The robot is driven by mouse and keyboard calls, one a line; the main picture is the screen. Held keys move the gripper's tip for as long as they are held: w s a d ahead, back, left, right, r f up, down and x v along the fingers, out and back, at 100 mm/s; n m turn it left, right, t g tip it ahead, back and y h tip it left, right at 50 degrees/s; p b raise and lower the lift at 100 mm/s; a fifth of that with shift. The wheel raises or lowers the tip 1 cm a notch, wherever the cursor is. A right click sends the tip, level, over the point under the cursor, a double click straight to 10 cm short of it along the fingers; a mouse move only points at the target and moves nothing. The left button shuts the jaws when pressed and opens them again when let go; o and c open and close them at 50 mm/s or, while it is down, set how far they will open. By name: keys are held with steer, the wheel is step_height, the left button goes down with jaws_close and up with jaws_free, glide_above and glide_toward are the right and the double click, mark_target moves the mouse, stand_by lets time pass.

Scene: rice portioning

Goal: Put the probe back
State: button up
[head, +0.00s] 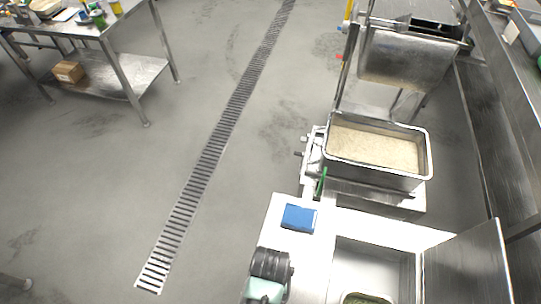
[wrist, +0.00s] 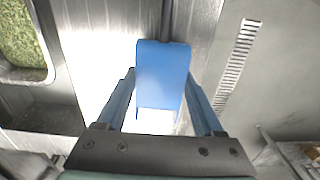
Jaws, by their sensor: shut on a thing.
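In the wrist view, my gripper (wrist: 161,88) is shut on a blue block-shaped body with a white lower part, which I take for the probe (wrist: 162,65). One finger lies along each side of it. A dark rod or cable runs up from its upper end. In the head view, a blue block (head: 299,218) shows over the white counter; I cannot tell if it is the same thing. My gripper's fingers cannot be made out there. The probe's tip and its resting place are not clear in either view.
A steel pan of rice (head: 375,148) stands beyond the white counter (head: 283,208). A steel hopper (head: 405,58) rises behind it. A container of green food (wrist: 22,40) is at the left of the wrist view. A floor drain (head: 205,160) crosses open floor.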

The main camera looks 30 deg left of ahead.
steer(key=shift+f, duration=0.9)
steer(key=shift+f, duration=0.1)
steer(key=o, duration=1.4)
steer(key=shift+c, duration=0.2)
step_height(320, 180, up, 12)
